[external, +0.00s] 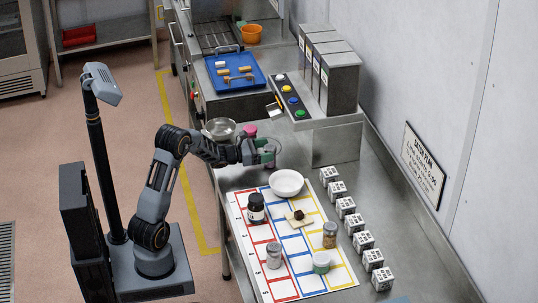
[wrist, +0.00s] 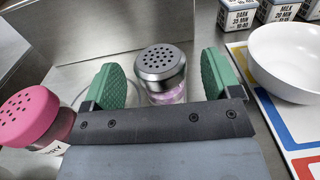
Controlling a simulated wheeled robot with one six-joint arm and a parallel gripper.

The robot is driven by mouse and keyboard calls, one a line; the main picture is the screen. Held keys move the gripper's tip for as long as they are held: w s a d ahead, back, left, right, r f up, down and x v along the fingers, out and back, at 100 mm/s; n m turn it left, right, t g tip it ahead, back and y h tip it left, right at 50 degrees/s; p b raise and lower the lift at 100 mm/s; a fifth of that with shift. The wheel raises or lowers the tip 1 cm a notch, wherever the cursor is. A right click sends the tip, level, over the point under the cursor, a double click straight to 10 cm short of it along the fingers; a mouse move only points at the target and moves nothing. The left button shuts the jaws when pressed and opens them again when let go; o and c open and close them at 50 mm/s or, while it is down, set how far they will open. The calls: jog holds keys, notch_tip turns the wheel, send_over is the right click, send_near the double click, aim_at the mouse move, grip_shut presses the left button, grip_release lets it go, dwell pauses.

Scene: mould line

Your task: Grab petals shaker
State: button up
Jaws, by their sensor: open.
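A clear shaker with a perforated metal lid and purple-pink contents (wrist: 162,68) stands upright between my gripper's fingers in the wrist view. It looks like the petals shaker, though no label on it shows. My gripper (wrist: 160,84) is open, with a green pad on each side of the shaker and a visible gap on both sides. My dark gripper body hides the shaker's lower part. In the external view my gripper (external: 268,151) is low over the steel counter, behind the white bowl. A pink-lidded shaker (wrist: 30,115), its label mostly hidden, stands left of the left finger.
A white bowl (external: 287,183) stands on the coloured grid mat (external: 236,212) to the right. A dark bottle (external: 256,207) and several shakers stand on the mat. A metal bowl (external: 219,129) is at the left. A steel button console (external: 318,122) rises behind the gripper.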

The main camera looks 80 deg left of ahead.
jog(key=shift+w, duration=1.1)
jog(key=shift+c, duration=0.2)
jog(key=c, duration=1.1)
